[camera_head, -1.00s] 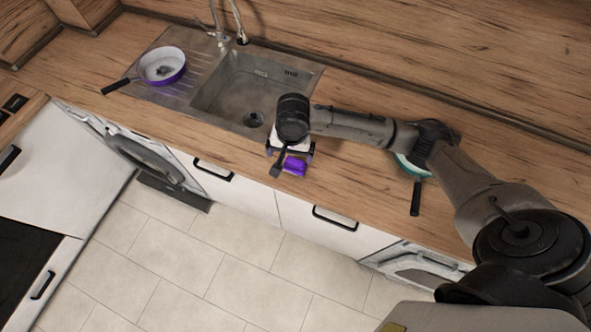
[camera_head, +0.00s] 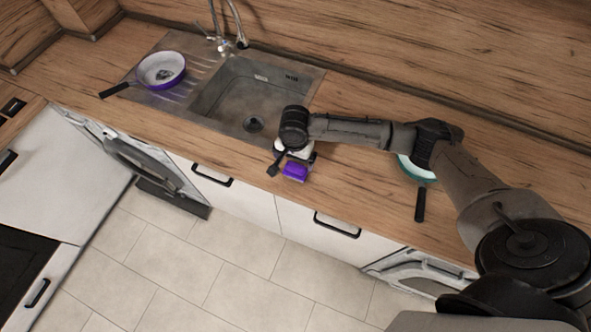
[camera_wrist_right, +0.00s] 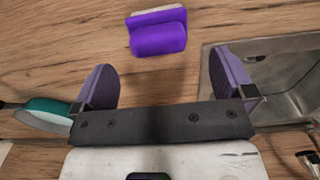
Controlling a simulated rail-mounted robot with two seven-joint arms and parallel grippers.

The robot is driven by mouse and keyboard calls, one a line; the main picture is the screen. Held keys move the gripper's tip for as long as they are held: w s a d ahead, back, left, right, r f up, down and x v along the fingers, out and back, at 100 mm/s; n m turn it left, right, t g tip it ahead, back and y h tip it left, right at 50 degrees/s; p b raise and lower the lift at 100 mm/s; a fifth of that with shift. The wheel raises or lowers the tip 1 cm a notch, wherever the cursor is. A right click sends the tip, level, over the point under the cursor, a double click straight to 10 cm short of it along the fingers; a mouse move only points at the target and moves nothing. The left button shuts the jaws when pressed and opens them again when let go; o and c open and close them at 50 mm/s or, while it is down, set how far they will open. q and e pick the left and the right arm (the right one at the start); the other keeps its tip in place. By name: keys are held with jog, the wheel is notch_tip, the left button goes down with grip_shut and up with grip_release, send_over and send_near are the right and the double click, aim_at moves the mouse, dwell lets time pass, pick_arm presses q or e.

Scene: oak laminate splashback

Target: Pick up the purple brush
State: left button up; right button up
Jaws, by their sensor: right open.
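The purple brush (camera_head: 295,172) lies on the wooden counter near its front edge, just in front of the sink. In the right wrist view the brush (camera_wrist_right: 158,34) shows a purple body with a pale strip along its far side. My right gripper (camera_head: 291,152) is over the counter right beside the brush, and the arm partly covers it in the head view. In the right wrist view the gripper's two purple-grey fingers (camera_wrist_right: 164,78) are wide apart with nothing between them. The brush lies beyond the fingertips, between their lines. My left gripper is not in view.
The steel sink (camera_head: 217,97) is behind the brush. A purple pan (camera_head: 161,72) sits on the drainer at the left. A teal pan (camera_head: 419,178) with a black handle lies at the right, partly under my arm. The counter's front edge is close to the brush.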

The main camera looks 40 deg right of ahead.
aim_at(295, 166)
jog(key=shift+s+f, duration=0.15)
jog(key=shift+f, duration=2.4)
jog(key=c, duration=1)
jog(key=shift+c, duration=0.2)
jog(key=shift+r, duration=0.1)
jog(key=shift+r, duration=0.5)
notch_tip(295, 166, up, 3)
jog(key=shift+f, duration=0.2)
jog(key=s+a+r+p, duration=0.1)
jog(key=s+a+r, duration=0.5)
jog(key=a, duration=0.3)
jog(key=shift+s+a+r, duration=0.2)
jog(key=shift+s+r, duration=0.15)
jog(key=shift+r, duration=0.25)
